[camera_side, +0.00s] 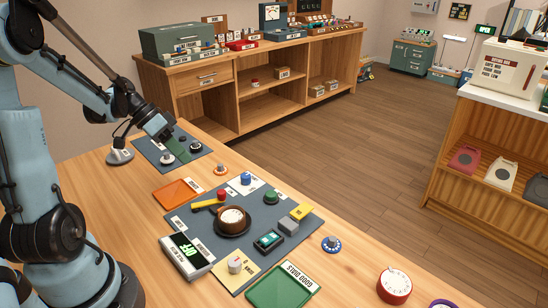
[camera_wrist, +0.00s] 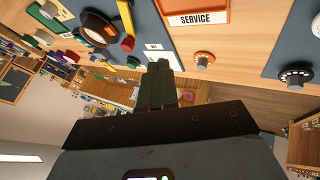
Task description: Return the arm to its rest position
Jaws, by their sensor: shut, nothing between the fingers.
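My arm reaches from the left of the side view, and my gripper (camera_side: 180,150) points down over the small dark mat (camera_side: 150,147) at the table's far left. In the wrist view my gripper (camera_wrist: 158,68) shows its greenish fingers together, with nothing held between them. I cannot tell the exact height of the fingertips above the mat. The wrist view is steeply tilted and shows the workbench along its upper part.
A larger dark mat (camera_side: 201,231) holds a brown dial (camera_side: 233,220), a blue knob (camera_side: 246,179) and other parts. An orange tray (camera_side: 180,192) and an orange dial (camera_side: 221,169) lie between the mats. A red dial (camera_side: 394,285) stands at the front right. Bare wood surrounds them.

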